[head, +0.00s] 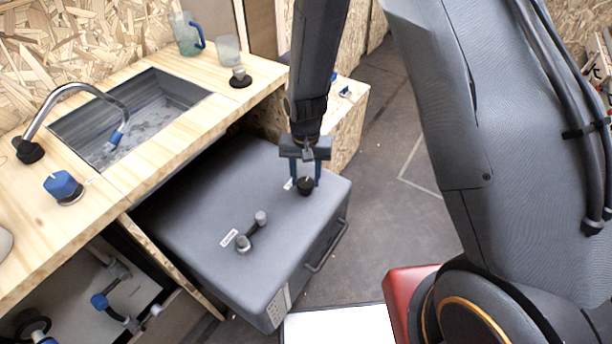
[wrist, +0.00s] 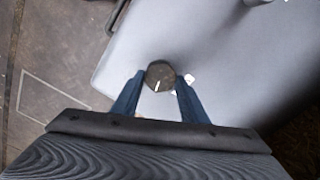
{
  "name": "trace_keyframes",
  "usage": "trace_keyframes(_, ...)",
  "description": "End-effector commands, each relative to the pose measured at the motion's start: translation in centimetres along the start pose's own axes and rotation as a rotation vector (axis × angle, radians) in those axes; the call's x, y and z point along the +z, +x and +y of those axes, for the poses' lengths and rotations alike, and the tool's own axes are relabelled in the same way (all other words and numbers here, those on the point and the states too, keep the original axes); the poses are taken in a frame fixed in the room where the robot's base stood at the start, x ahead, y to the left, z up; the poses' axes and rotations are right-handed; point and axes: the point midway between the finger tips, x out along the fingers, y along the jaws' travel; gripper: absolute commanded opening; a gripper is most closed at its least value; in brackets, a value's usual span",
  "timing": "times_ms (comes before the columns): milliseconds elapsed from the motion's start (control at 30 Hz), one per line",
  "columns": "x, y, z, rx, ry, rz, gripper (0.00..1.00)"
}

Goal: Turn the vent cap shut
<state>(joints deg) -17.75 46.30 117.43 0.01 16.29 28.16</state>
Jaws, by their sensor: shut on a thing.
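The vent cap is a small round black knob (head: 305,186) on top of a grey box (head: 190,205), near its far right corner. In the wrist view the cap (wrist: 160,74) shows a white pointer line on its top, running roughly up and down the picture. My gripper (head: 305,180) comes down from above with its two blue fingers on either side of the cap. The wrist view shows the gripper (wrist: 160,84) shut on the cap, a finger at each side. A small white label (wrist: 189,79) lies beside the cap, partly hidden by a finger.
A wooden counter (head: 135,160) with a sink (head: 150,105), tap (head: 75,90) and blue knob (head: 62,184) stands left. Floor (head: 385,215) is open at right.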

Motion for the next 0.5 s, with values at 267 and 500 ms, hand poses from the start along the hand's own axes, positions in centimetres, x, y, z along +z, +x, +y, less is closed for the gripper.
trace_keyframes(267,0.0,-0.11,-0.1,0.0,-0.26,0.001,0.17)
trace_keyframes(500,0.02,-0.13,-0.2,0.0,-0.489,0.001,0.17)
